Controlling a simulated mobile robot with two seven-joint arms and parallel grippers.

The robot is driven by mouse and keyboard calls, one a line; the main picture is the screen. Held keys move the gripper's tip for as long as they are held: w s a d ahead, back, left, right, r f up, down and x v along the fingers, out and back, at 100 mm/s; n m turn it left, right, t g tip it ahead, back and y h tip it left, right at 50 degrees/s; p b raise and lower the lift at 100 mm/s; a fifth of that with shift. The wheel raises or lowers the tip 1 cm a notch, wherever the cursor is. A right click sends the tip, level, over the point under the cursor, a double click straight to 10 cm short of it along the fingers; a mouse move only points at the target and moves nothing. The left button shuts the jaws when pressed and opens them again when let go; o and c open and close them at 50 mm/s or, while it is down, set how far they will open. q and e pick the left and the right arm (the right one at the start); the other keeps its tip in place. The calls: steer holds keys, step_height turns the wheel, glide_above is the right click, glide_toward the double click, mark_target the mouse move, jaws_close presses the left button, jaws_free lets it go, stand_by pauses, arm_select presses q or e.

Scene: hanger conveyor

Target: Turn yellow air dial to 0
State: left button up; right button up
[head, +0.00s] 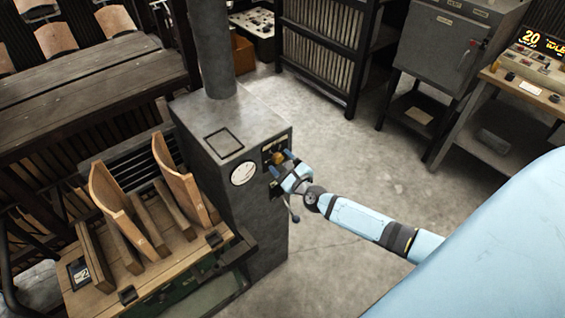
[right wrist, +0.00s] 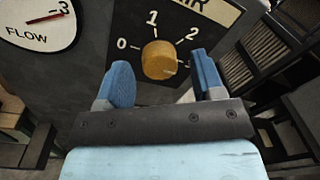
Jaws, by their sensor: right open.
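The yellow air dial (right wrist: 158,58) is a round knob on a black plate (right wrist: 150,22) with white marks 0, 1 and 2 around it. In the head view the dial (head: 279,158) is on the side of a grey metal cabinet (head: 262,122). My right gripper (head: 288,169) is at the dial. In the wrist view its blue fingers (right wrist: 161,72) are open on either side of the knob, with gaps. My left gripper is out of view.
A white flow gauge (head: 243,173) is on the cabinet's near face. A lever with a ball end (head: 295,217) hangs below my right gripper. A wooden bench with curved wooden pieces (head: 110,200) stands left. The floor (head: 350,160) to the right is clear.

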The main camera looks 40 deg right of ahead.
steer(key=shift+c, duration=0.3)
steer(key=c, duration=0.9)
